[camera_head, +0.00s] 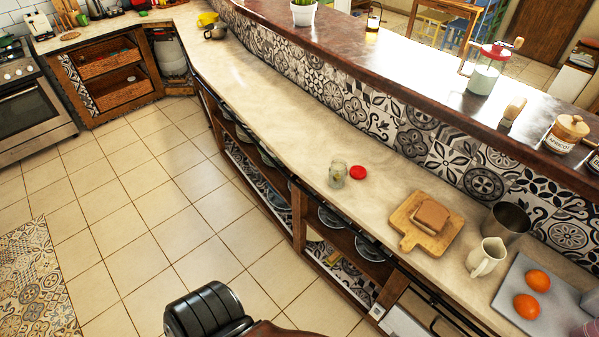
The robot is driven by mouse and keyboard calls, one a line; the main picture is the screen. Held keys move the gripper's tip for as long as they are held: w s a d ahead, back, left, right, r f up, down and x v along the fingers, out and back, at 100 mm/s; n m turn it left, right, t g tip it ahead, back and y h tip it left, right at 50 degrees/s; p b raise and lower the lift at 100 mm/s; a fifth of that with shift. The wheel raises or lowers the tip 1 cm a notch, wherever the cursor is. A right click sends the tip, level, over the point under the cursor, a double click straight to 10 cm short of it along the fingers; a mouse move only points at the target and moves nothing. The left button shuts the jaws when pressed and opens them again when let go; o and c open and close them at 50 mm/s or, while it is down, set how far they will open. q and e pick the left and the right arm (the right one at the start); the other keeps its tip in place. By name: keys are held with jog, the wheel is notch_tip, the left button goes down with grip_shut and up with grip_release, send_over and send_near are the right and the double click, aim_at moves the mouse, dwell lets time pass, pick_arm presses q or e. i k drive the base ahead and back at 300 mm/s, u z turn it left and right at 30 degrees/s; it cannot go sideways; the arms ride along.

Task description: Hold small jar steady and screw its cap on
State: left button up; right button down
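A small clear glass jar (337,174) stands upright near the front edge of the long pale counter (290,128). Its top looks uncovered, and what is inside is too small to tell. A round red cap (358,172) lies on the counter just to the right of the jar, apart from it. No gripper shows in the head view, and nothing is seen touching the jar or the cap.
A cutting board (412,240) with bread, a metal pot (505,222), a white pitcher (486,257) and a tray (510,290) with oranges stand to the right. A raised dark ledge (400,70) runs behind. The counter left of the jar is clear.

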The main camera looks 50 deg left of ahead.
aim_at(337, 175)
jog(key=u, duration=1.35)
